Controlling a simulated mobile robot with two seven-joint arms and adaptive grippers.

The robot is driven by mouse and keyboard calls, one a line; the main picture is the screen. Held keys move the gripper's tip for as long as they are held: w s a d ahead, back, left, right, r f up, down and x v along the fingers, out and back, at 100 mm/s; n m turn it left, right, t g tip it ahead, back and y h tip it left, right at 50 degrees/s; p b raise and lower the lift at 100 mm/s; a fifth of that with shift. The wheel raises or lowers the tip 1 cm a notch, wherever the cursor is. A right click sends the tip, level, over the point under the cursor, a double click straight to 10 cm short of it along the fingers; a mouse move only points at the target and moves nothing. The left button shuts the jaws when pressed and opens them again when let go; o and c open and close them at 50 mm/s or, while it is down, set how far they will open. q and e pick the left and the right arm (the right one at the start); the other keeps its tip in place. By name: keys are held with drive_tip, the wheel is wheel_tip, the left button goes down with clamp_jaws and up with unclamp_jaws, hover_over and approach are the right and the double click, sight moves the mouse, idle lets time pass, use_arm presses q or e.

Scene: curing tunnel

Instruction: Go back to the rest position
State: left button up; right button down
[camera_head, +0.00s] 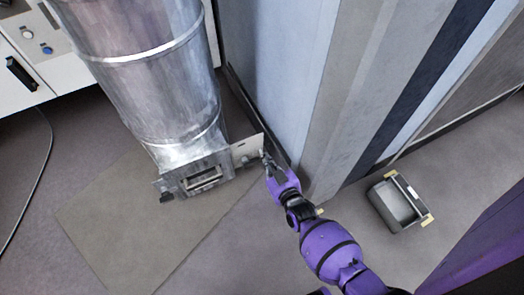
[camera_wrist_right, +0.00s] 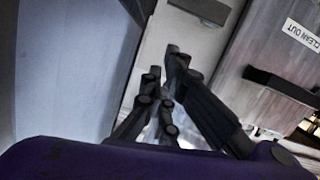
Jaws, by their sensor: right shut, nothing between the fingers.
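My right gripper (camera_head: 266,160) is at the end of my purple arm, which comes in from the lower right in the head view. It is shut and empty, close to the outer end of a flat light plate (camera_head: 246,150) that sticks out from the foot of a metal duct (camera_head: 160,80). I cannot tell whether the fingertips touch the plate. In the right wrist view the dark fingers (camera_wrist_right: 168,66) are together in front of a pale surface, with a blue-grey panel (camera_wrist_right: 70,70) to the left. My left gripper is not in view.
A "CLEAN OUT" label (camera_wrist_right: 302,33) and a dark bar (camera_wrist_right: 282,88) show in the wrist view. A striped wall (camera_head: 350,80) stands close beside my gripper. A grey bin (camera_head: 386,208) sits on the floor at right. A mat (camera_head: 110,225) and open floor lie at lower left.

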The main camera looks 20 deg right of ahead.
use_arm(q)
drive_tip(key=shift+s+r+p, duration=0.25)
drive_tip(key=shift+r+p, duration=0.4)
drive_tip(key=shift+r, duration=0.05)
use_arm(e)
drive_tip(key=v, duration=0.5)
drive_tip(key=shift+r, duration=0.15)
